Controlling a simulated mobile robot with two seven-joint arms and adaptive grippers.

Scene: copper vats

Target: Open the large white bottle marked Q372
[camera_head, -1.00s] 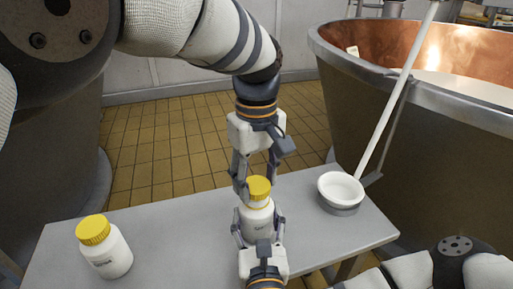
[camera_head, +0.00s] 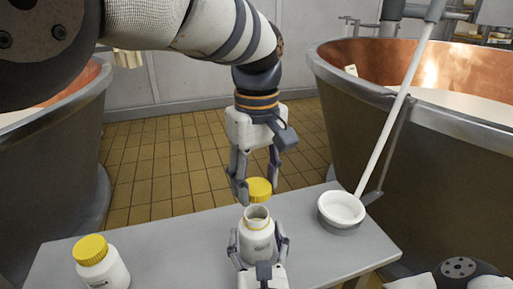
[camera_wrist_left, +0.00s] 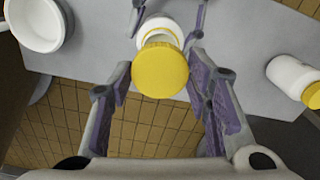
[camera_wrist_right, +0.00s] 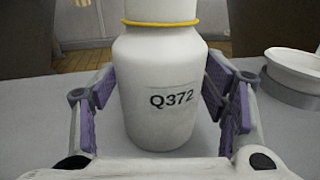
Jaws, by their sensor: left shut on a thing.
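The white bottle marked Q372 (camera_wrist_right: 165,85) stands upright on the grey table with its neck (camera_head: 257,213) open and a yellow ring around it. My right gripper (camera_head: 259,250) has its fingers on both sides of the bottle body, closed on it. The yellow lid (camera_head: 259,187) is off the bottle, a little above and behind the mouth. My left gripper (camera_head: 257,180) is shut on that lid, pointing down. In the left wrist view the lid (camera_wrist_left: 160,69) covers part of the bottle below it.
Another white bottle with a yellow lid (camera_head: 91,249) stands at the table's left. A white bowl-like dish (camera_head: 341,208) in a grey holder is at the right. Copper vats (camera_head: 440,110) stand on both sides. The grey table (camera_head: 170,235) is clear between the bottles.

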